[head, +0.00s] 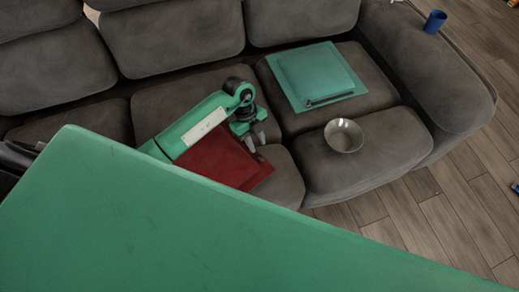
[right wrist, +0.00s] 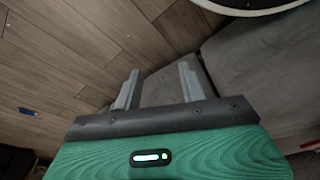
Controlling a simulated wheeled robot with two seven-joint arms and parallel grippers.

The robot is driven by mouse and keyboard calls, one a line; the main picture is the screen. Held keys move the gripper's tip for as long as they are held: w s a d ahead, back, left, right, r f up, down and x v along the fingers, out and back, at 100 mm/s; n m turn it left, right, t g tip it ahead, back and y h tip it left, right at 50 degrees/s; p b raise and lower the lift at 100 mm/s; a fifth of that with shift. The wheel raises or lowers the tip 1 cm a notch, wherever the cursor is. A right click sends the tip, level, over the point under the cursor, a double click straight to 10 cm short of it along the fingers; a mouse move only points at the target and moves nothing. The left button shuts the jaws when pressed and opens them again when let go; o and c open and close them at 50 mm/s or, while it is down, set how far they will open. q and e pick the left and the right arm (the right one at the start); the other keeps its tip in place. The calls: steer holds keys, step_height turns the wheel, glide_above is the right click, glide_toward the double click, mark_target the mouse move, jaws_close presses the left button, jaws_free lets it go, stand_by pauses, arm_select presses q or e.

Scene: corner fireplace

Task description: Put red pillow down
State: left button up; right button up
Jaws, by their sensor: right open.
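The red pillow (head: 228,160) lies on the middle seat of the grey sofa, partly hidden behind my left arm and a large green surface in front. My left gripper (head: 257,145) is at the pillow's upper right edge, fingers pointing down. I cannot tell whether its fingers grip the edge or only stand beside it. My right gripper (right wrist: 158,88) is open and empty in the right wrist view, with wooden floor and grey upholstery beyond its fingers.
A green pillow (head: 316,72) lies on the right seat of the sofa (head: 180,40). A pale bowl (head: 344,135) stands at the front of that seat. A blue cup (head: 435,21) is on the right armrest. Wooden floor (head: 440,215) is open at the right.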

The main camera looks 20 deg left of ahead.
arm_select(q)
steer(key=v, duration=0.6)
arm_select(e)
steer(key=shift+f, duration=0.55)
steer(key=shift+s, duration=0.1)
